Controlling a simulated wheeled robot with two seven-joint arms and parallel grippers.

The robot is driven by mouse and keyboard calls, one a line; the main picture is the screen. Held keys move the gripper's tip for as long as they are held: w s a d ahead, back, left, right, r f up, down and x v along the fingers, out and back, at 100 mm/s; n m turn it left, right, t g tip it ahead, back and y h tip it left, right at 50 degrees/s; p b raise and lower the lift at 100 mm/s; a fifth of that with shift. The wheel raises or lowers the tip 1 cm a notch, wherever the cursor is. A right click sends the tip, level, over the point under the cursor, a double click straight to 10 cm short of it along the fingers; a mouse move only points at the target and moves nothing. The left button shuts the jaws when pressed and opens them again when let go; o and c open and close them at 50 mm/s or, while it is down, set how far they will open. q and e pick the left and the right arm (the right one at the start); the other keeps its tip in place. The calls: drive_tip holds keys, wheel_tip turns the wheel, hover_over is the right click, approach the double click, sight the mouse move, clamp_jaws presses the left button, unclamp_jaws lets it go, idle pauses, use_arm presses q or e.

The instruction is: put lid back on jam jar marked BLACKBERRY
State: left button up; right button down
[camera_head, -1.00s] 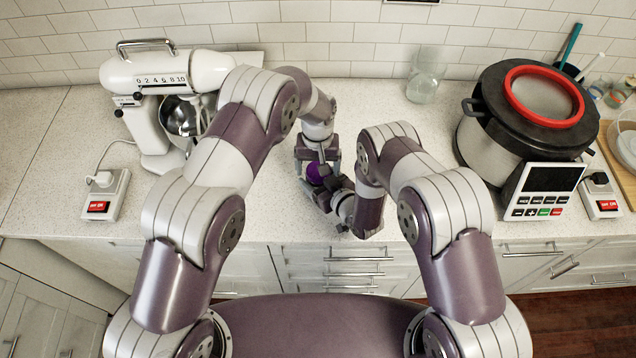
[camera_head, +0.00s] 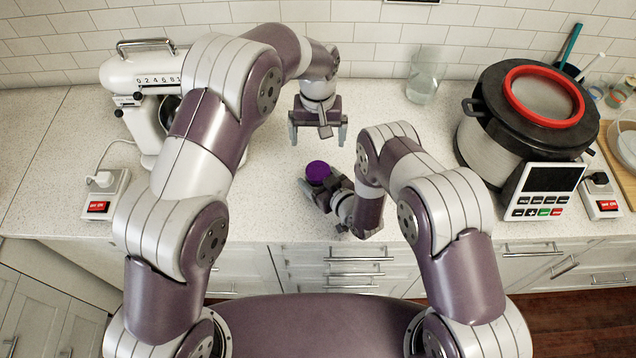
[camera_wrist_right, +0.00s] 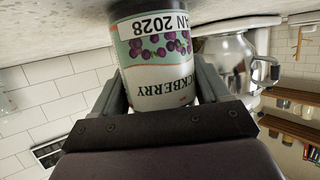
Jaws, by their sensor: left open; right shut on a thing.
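The jam jar (camera_wrist_right: 160,60) has a label with purple berries, "CKBERRY" and "AN 2028", upside down in the right wrist view. My right gripper (camera_wrist_right: 162,88) is shut around its sides. In the head view a round purple lid (camera_head: 318,171) shows at the top of the jar, above my right gripper (camera_head: 318,186), and looks seated. The jar's body is mostly hidden there, and its top is hidden in the wrist view. My left gripper (camera_head: 318,134) is open and empty, behind the lid and apart from it.
A white stand mixer (camera_head: 150,75) is at the back left and a large cooker with a red-ringed lid (camera_head: 500,140) at the right. A clear glass (camera_head: 423,85) stands at the back. The counter (camera_head: 265,205) around the jar is clear.

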unclamp_jaws()
drive_tip(key=shift+s+d, duration=0.25)
drive_tip(key=shift+s, duration=0.05)
drive_tip(key=b+v, duration=0.3)
drive_tip(key=v, duration=0.9)
drive_tip(key=shift+w+r, duration=0.1)
